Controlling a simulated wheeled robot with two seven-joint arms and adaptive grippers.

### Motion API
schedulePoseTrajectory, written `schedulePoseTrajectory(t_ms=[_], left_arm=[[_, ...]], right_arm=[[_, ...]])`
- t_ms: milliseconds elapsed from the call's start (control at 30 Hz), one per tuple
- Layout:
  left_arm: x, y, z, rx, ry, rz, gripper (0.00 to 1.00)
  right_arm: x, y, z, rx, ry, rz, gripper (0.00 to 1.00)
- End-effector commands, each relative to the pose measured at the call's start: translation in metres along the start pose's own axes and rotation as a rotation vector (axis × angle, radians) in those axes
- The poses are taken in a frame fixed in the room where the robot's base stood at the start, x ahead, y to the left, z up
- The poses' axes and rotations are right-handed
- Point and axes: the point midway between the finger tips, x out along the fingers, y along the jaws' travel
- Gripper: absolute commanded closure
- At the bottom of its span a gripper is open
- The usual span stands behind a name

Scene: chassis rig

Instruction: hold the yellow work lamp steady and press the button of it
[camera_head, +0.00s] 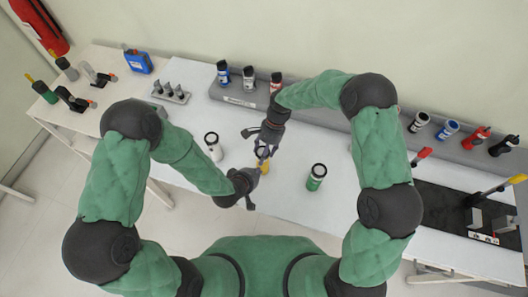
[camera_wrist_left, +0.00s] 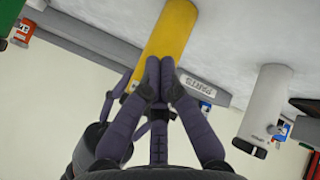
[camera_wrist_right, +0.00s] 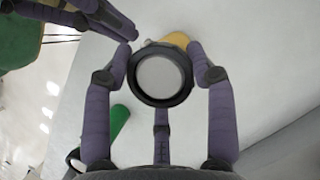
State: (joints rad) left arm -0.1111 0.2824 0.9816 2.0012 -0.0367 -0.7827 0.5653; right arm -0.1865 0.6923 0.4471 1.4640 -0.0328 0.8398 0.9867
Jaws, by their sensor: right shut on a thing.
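The yellow work lamp (camera_head: 264,168) is between my two grippers over the middle of the white table. In the left wrist view its plain yellow body (camera_wrist_left: 170,28) runs behind the fingertips. In the right wrist view its dark-rimmed round lens (camera_wrist_right: 161,78) faces me, with some yellow (camera_wrist_right: 176,40) behind. My right gripper (camera_wrist_right: 164,52) is shut on the lamp's head, fingers on both sides of the rim. My left gripper (camera_wrist_left: 160,62) is shut and empty, its fingertips together close to the body; I cannot tell whether they touch. I cannot make out the button.
A grey parts rack (camera_head: 240,97) runs along the back. A dark tray (camera_head: 440,208) is at the right. The table front between the cans is clear.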

Motion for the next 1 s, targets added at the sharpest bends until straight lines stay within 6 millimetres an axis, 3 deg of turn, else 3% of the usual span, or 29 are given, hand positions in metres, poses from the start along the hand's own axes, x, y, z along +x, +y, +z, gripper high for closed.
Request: schedulePoseTrajectory(t_ms=[1000], left_arm=[[0.0079,0.0057,-0.0059,0.0,0.001,0.001,1.0]], right_arm=[[0.002,0.0008,0.0004,0.0,-0.002,0.003,0.88]])
